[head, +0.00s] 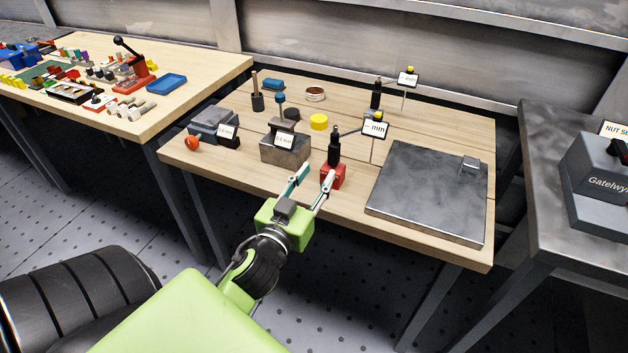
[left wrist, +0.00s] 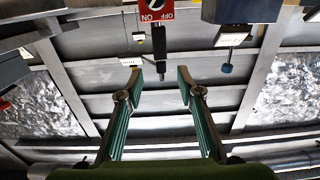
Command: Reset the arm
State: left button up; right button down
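My left gripper (head: 316,174) reaches over the front edge of the middle wooden table, and its green-and-grey arm comes in from the lower left. Its two fingers are spread apart with nothing held between them. In the left wrist view the gripper (left wrist: 158,76) also shows open, with a clear gap between the fingertips. A red block (head: 334,180) with a black upright device (head: 334,148) stands right by the fingertips in the head view; I cannot tell whether they touch. In the wrist view a red ON/OFF label (left wrist: 153,10) shows beyond the fingers. My right gripper is not in view.
The wooden table (head: 230,172) holds a grey block (head: 284,150), a yellow cylinder (head: 319,121), an orange part (head: 192,144) and a flat grey plate (head: 425,195). A cluttered table (head: 195,85) is at the left, and a dark bench (head: 548,215) at the right. Open floor lies in front.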

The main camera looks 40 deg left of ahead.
pick_arm(q)
jog(key=shift+s, duration=0.2)
dwell(0.5)
